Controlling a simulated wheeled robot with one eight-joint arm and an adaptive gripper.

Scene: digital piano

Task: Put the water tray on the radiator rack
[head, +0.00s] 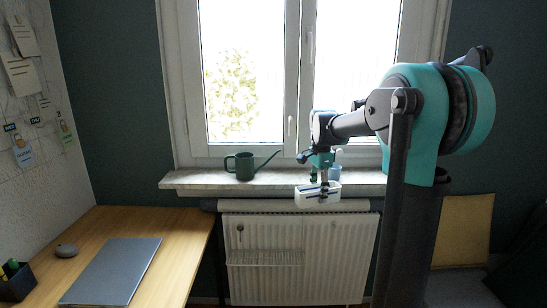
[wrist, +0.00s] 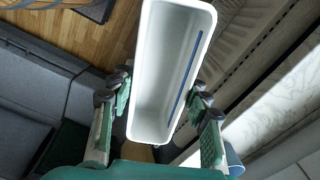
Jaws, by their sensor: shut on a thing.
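The water tray (head: 304,198) is a white, long, open box with a blue line along it. In the head view it is held in the air in front of the window sill, above the radiator's right part. My gripper (head: 324,186) is shut on it. In the wrist view the water tray (wrist: 160,75) lies between the two fingers, one at each long side, and its visible inside looks empty. The radiator rack (head: 265,257) is a wire shelf on the radiator's front, lower and to the left of the tray.
The radiator (head: 335,260) hangs under the window sill (head: 205,180). A dark green watering can (head: 245,167) and a blue cup (head: 335,173) stand on the sill. A wooden desk (head: 75,235) with a grey laptop (head: 115,270) is at the left. A small thing hangs above the rack's left end.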

